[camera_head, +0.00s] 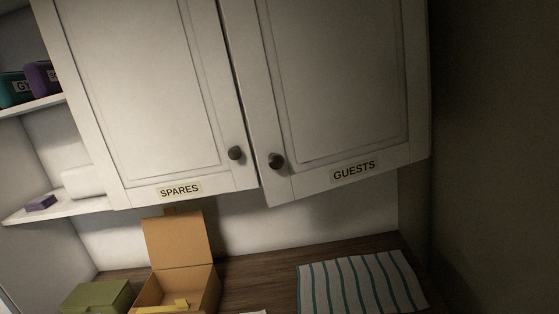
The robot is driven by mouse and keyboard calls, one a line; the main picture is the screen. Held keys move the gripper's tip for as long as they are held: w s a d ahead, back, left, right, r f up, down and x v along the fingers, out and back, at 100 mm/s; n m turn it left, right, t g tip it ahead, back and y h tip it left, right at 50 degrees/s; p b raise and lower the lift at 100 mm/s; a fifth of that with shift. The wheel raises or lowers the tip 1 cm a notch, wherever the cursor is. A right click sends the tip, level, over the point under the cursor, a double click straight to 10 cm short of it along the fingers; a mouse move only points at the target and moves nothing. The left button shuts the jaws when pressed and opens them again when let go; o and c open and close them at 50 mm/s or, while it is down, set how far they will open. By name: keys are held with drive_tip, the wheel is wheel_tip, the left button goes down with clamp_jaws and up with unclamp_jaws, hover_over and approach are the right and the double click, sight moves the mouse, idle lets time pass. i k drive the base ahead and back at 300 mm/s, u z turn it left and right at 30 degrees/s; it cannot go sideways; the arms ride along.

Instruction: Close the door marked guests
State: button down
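The door marked guests (335,80) is a white panelled cabinet door at upper right in the head view. Its GUESTS label (354,170) is at the bottom edge, and its dark round knob (276,161) is at lower left. The door looks slightly ajar: its left edge stands out and hangs lower in the picture than the neighbouring door, with a dark gap between them. Its right side meets the cabinet's right edge. My gripper is not in view.
The door marked SPARES (150,90), with its own knob (235,153), looks shut at left. Below are a wooden counter (240,276), an open cardboard box (178,240), a green box (97,297) and a striped cloth (360,283). Shelves (60,208) are at far left.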

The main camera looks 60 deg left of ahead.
sight(334, 93)
drive_tip(key=z, duration=1.5)
drive_tip(key=k, duration=1.6)
drive_tip(key=u, duration=1.15)
drive_tip(key=i, duration=1)
drive_tip(key=z, duration=0.05)
